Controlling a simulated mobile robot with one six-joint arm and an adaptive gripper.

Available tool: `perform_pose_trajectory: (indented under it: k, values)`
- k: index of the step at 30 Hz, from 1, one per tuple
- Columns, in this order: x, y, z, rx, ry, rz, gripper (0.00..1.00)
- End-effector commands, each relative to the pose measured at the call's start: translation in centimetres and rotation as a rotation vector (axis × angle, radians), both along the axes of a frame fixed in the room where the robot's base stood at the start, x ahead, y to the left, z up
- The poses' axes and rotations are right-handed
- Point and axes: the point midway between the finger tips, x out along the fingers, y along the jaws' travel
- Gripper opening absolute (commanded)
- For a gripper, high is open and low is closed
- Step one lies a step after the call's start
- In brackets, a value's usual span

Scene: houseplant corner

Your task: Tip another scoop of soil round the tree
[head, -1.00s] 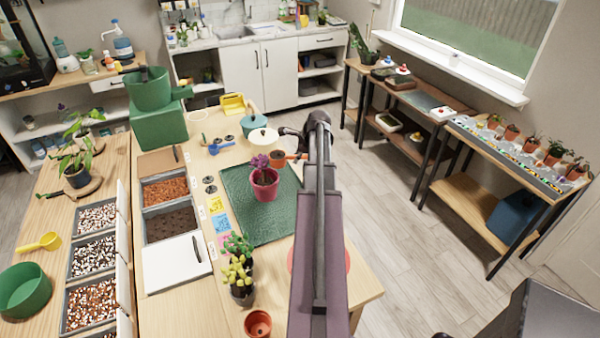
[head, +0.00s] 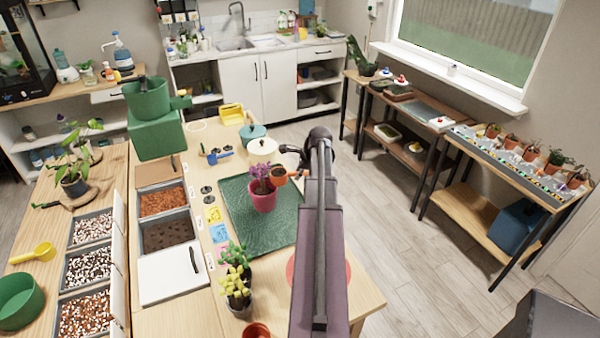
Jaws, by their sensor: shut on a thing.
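A small purple-leaved tree (head: 262,178) stands in a pink pot (head: 263,200) on the dark green mat (head: 233,218). My gripper (head: 300,161) is shut on an orange scoop, just right of the tree and beyond the pot. The scoop (head: 280,180) holds dark soil, looks about level and is beside the leaves in the picture. I cannot tell whether it touches them. The soil surface inside the pot is mostly hidden by leaves. A bin of dark soil (head: 168,233) is left of the mat. My arm hides the mat's right side.
A cream pot (head: 263,149) and a teal pot (head: 253,136) stand behind the tree. A cactus-like plant (head: 236,283) and a terracotta pot (head: 256,331) are near the front. A bin of reddish-brown material (head: 163,200) and a white lid (head: 173,275) flank the soil bin.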

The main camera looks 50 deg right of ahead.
Motion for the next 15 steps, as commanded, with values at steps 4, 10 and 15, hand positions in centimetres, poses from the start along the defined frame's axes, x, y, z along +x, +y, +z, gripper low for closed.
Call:
perform_pose_trajectory:
  k: [4, 10, 15]
  values:
    - [0.1, 0.1, 0.5, -0.023, 0.031, 0.0, 0.0]
    - [0.3, 0.2, 1.0, -0.072, 0.098, 0.002, 0.0]
    - [0.4, 0.3, 1.5, -0.122, 0.166, 0.001, 0.0]
